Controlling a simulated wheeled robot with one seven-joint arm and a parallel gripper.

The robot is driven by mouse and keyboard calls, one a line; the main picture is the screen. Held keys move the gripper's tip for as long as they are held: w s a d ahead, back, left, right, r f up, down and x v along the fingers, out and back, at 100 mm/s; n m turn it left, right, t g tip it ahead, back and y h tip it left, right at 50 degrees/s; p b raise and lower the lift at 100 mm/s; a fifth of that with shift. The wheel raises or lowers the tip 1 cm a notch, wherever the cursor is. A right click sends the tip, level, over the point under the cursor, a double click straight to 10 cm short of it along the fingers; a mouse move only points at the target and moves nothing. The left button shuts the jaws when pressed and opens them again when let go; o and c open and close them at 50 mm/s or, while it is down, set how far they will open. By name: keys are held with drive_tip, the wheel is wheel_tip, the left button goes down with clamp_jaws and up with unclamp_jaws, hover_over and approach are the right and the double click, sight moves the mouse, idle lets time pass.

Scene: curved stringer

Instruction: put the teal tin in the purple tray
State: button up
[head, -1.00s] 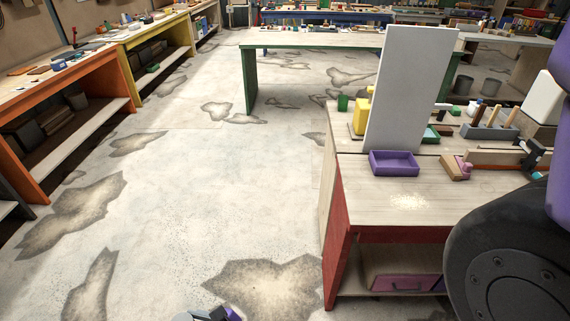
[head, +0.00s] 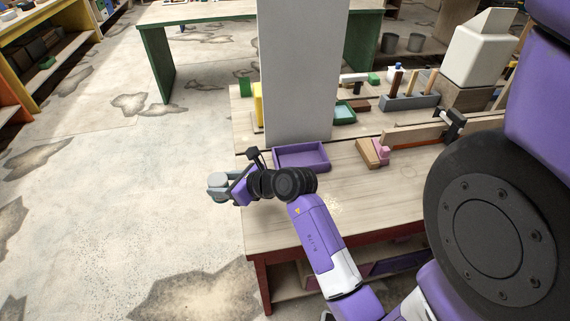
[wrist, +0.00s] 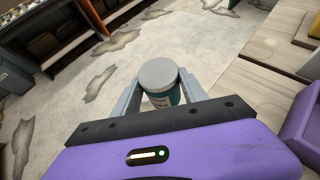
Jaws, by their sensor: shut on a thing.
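My gripper (head: 220,187) is shut on the teal tin, a small can with a grey lid and a teal and white label. The tin (wrist: 161,84) stands between the two grey fingers in the wrist view; in the head view only part of it shows at the fingers. The gripper is held just off the left edge of the workbench, over the floor. The purple tray (head: 318,167) lies on the bench to the right of the gripper and looks empty. My wrist covers its near left part. In the wrist view the tray (wrist: 300,125) shows at the right edge.
A tall grey panel (head: 296,75) stands upright right behind the tray. A wood and pink tool (head: 373,153) lies right of the tray. The bench front is bare.

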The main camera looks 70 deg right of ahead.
drive_tip(key=s+d+r+m+h+b, duration=0.1)
drive_tip(key=s+d+r, duration=0.25)
drive_tip(key=d, duration=0.25)
drive_tip(key=s+d+r+h, duration=0.1)
drive_tip(key=s+d+r, duration=0.2)
drive_tip(key=d+r, duration=0.3)
wheel_tip(320, 180, up, 8)
drive_tip(key=m+g+h+b, duration=0.1)
drive_tip(key=m+b, duration=0.1)
hover_over(300, 159)
drive_tip(key=s+a, duration=0.2)
drive_tip(key=f, duration=1.8)
drive_tip(key=shift+w+a+f, duration=0.1)
drive_tip(key=shift+w+f, duration=0.1)
drive_tip(key=shift+w, duration=0.05)
drive_tip(key=shift+f+b, duration=0.15)
drive_tip(key=shift+b, duration=0.15)
drive_tip(key=o, duration=1.5)
